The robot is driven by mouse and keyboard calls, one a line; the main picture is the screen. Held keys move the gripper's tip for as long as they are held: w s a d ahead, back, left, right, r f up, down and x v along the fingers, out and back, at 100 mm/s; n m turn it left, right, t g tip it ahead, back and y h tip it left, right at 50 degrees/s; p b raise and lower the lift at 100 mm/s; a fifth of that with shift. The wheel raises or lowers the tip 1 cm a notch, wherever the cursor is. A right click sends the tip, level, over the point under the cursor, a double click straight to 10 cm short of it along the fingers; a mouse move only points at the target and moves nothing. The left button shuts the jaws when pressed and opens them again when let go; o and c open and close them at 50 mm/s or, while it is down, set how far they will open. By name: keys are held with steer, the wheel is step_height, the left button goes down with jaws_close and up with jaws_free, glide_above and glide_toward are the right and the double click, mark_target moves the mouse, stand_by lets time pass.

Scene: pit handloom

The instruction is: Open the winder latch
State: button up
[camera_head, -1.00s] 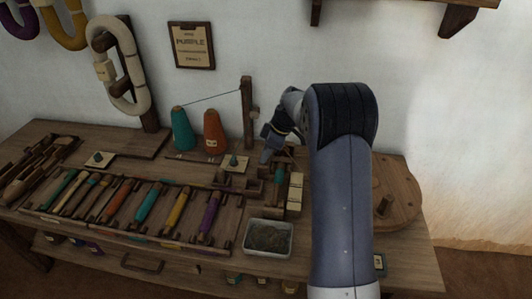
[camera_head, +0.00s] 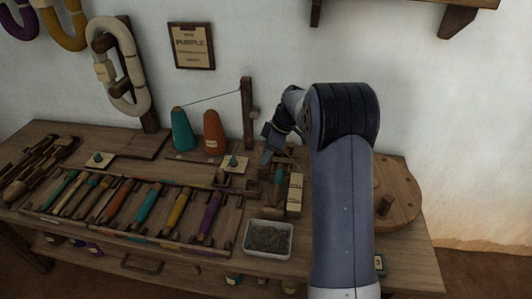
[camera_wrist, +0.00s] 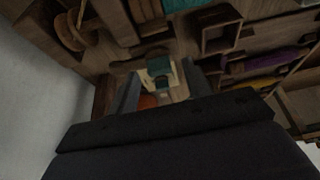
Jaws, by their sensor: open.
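The wooden winder (camera_head: 267,188) stands on the bench, with a teal bobbin (camera_head: 280,175) and small wooden blocks. I cannot tell its latch apart from the other small wooden parts. My gripper (camera_head: 268,157) is above and just behind the winder, pointing down, and my arm hides the area to its right. In the wrist view my gripper (camera_wrist: 163,92) is open, with a finger on each side. A cream card with a teal piece (camera_wrist: 160,72) shows between the fingers. Nothing is held. Whether the fingers touch any part is unclear.
A teal cone (camera_head: 182,130) and an orange cone (camera_head: 214,132) stand left of my gripper, near a wooden post (camera_head: 247,113). A rack of colored bobbins (camera_head: 130,215) lies left; a grey-filled tray (camera_head: 268,238) is in front. A round wooden disc (camera_head: 400,200) is right.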

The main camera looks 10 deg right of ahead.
steer(key=p+v, duration=0.1)
steer(key=v, duration=0.9)
steer(key=shift+d, duration=0.1)
steer(key=b+x, duration=0.1)
steer(key=x, duration=1)
steer(key=shift+r, duration=0.1)
